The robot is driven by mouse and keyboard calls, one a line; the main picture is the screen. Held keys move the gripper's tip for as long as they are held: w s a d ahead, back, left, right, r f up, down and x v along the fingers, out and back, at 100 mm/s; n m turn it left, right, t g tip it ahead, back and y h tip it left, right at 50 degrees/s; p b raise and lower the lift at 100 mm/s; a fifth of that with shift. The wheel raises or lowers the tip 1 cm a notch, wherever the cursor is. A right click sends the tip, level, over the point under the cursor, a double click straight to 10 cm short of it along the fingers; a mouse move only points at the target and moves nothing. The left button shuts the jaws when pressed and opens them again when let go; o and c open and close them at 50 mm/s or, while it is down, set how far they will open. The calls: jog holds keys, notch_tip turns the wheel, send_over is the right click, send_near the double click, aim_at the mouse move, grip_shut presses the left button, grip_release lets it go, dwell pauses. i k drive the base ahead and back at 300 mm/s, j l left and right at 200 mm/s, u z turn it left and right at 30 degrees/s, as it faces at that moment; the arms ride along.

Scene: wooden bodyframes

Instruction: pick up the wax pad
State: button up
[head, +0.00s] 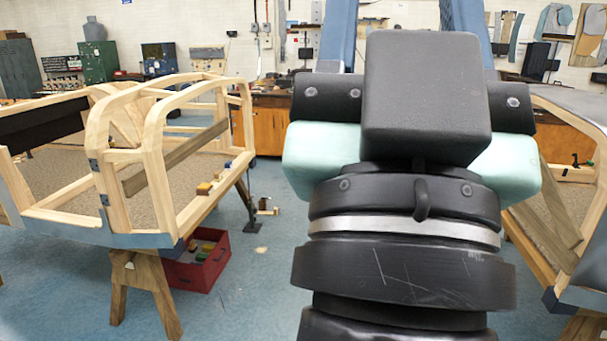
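My gripper (420,115) fills the middle right of the head view, close to the camera and seen from behind. Its black housing, with pale green parts at both sides, hides its fingers, so I cannot tell whether it is open or holds anything. I cannot pick out the wax pad for certain.
The left wooden bodyframe (152,160) rests on a wooden trestle (140,285). A red crate (197,272) with coloured items sits on the floor by it. Another bodyframe (592,225) stands at the right. Wooden cabinets (268,128) line the back. Blue floor (255,300) is mostly clear between.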

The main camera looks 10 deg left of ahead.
aim_at(218, 177)
jog(key=i, duration=3.2)
jog(key=i+u, duration=0.45)
jog(key=i+l+u, duration=0.25)
jog(key=i+u, duration=0.2)
jog(key=i+l+u, duration=0.6)
jog(key=u, duration=0.25)
jog(key=i+l+u, duration=0.55)
jog(key=u, duration=0.2)
jog(key=i+l+u, duration=0.15)
jog(key=l+u, duration=0.25)
jog(key=i+l, duration=0.1)
jog(key=i, duration=0.15)
jog(key=i+l+u, duration=0.1)
jog(key=i, duration=0.2)
